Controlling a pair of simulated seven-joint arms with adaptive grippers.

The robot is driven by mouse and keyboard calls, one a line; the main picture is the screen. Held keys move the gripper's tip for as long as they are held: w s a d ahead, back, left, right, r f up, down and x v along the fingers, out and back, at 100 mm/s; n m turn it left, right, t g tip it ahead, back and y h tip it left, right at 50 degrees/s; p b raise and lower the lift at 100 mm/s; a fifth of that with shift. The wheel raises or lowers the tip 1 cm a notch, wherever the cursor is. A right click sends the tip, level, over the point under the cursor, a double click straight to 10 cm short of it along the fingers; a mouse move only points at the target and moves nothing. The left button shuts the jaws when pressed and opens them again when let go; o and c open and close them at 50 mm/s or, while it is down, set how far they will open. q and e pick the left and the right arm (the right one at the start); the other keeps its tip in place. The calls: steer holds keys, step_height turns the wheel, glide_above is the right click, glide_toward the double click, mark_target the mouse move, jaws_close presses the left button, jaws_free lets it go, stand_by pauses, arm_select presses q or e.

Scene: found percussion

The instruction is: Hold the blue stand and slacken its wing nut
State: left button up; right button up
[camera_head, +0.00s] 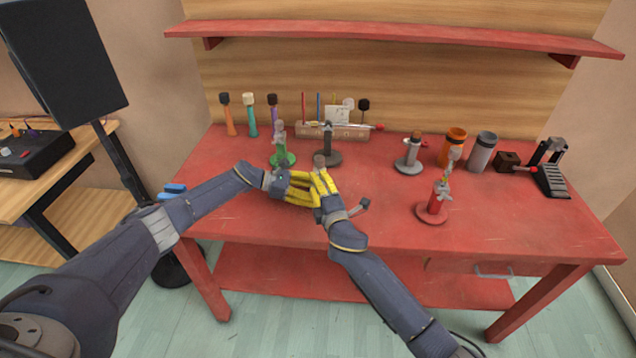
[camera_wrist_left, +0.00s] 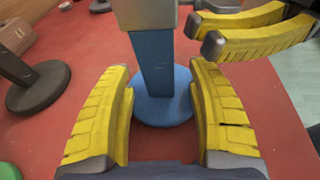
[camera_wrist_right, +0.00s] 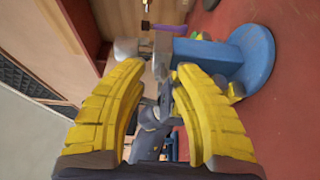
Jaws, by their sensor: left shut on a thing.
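The blue stand (camera_wrist_left: 165,108) stands upright on the red table in the left wrist view, with a round base, a blue post and a grey collar (camera_wrist_left: 145,14) on top. It also shows sideways in the right wrist view (camera_wrist_right: 252,58). My left gripper (camera_head: 307,190) is shut on its post, low down. My right gripper (camera_head: 323,181) is at the height of the collar, fingers apart on either side of the grey wing nut (camera_wrist_right: 165,95), which shows between them in the right wrist view. I cannot tell whether they touch it. In the head view the grippers mostly hide the stand.
A green stand (camera_head: 283,158) and a dark stand (camera_head: 327,156) are behind the grippers. A red stand (camera_head: 434,207) and a grey stand (camera_head: 408,165) are to the right. Several mallets and a wooden rack (camera_head: 345,133) are at the back.

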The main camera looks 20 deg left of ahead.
steer(key=shift+w+a, duration=0.1)
steer(key=shift+w, duration=0.05)
jaws_close()
stand_by(0.4)
